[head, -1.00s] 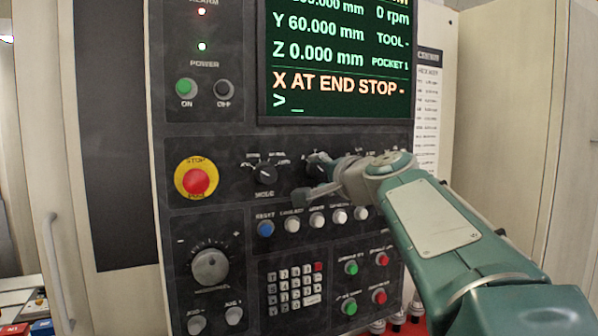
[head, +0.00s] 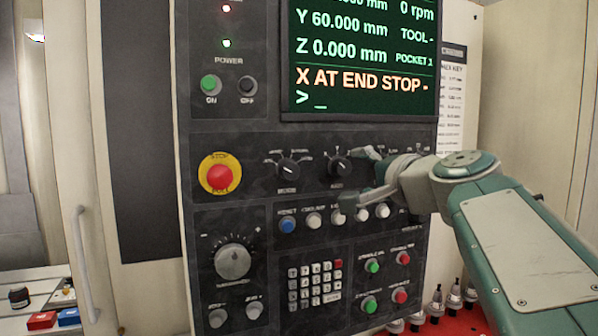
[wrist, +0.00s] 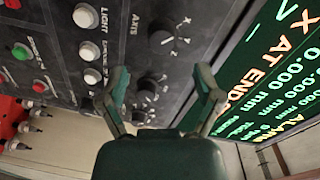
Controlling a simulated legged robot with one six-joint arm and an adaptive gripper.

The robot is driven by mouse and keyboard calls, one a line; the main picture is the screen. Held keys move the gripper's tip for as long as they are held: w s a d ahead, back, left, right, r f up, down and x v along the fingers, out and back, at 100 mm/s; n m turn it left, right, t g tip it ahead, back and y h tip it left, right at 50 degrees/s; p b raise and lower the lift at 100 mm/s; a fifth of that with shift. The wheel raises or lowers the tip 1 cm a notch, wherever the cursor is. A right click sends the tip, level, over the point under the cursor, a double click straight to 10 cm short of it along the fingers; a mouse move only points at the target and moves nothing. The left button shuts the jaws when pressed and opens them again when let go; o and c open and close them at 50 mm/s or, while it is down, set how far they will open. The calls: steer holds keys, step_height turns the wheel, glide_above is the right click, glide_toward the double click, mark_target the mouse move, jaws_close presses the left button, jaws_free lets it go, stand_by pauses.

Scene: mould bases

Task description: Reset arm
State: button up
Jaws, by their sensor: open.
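My gripper (head: 360,182) is open and empty in front of the dark control panel (head: 258,150). In the head view its two fingers spread toward the left, just right of the axis knob (head: 338,168). The lower finger overlaps part of the row of white buttons. In the wrist view the open fingers of my gripper (wrist: 160,80) frame the panel, and the axis knob (wrist: 168,37) shows between and beyond them. Nothing is between the fingers. The gap between fingertips and panel cannot be judged exactly.
The screen (head: 362,55) above reads "X AT END STOP". A red stop button (head: 220,178), mode knob (head: 288,168), blue reset button (head: 287,225) and keypad (head: 315,284) lie left and below. Tool holders (head: 454,297) stand at lower right. A door handle (head: 80,255) is at left.

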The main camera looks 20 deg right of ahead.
steer(key=shift+a+f, duration=0.1)
stand_by(0.3)
steer(key=s+a+f+n+g, duration=0.3)
steer(key=s+a+f, duration=0.15)
steer(key=f, duration=0.45)
steer(key=s+a+f+n+g+y, duration=0.1)
steer(key=s+a+f+n+g, duration=0.3)
steer(key=f, duration=0.5)
steer(key=s+a+f+n+g, duration=0.25)
steer(key=a+f, duration=0.35)
steer(key=f, duration=0.3)
steer(key=s+f+n+g+h, duration=0.1)
steer(key=s+f+n+g, duration=0.1)
steer(key=s+f+n, duration=0.2)
steer(key=s+f, duration=0.3)
steer(key=f, duration=0.1)
steer(key=shift+d+h, duration=0.15)
steer(key=shift+h, duration=0.15)
